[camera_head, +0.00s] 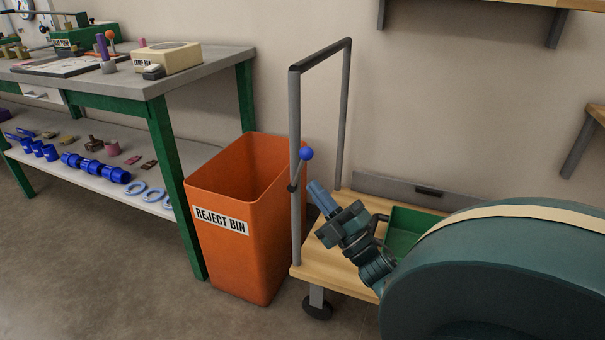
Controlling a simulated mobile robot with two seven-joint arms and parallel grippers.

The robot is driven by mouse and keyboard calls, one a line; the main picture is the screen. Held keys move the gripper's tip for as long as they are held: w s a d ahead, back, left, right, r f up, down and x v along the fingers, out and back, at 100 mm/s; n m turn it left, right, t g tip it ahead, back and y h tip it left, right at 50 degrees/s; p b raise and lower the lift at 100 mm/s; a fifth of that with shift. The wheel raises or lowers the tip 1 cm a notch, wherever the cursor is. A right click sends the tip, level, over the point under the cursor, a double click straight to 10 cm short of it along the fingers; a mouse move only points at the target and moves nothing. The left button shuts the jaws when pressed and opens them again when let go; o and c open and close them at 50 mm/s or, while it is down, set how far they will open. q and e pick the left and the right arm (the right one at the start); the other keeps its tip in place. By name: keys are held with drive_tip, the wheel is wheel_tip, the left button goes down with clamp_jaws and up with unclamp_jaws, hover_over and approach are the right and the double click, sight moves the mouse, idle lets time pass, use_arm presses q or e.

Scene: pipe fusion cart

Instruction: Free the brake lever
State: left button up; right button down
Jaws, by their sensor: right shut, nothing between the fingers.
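The brake lever (300,170) is a thin rod with a blue ball knob, mounted on the near upright of the cart's grey handle frame (295,110). It leans up and to the right from a dark pivot on the post. My right gripper (318,193) is shut and empty, its blue-grey fingers pointing up and left just below and right of the knob. I cannot tell whether the fingertips touch the lever. The cart (320,268) has a wooden deck and a dark caster. My left gripper is out of view.
An orange reject bin (235,260) stands close to the left of the cart. A green-legged workbench (190,75) with tools and a lower shelf of blue fittings is at the left. A green tray (402,228) sits on the cart deck, partly hidden by my arm.

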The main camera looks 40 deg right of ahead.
drive_tip(key=shift+v, duration=1.2)
drive_tip(key=shift+r, duration=0.1)
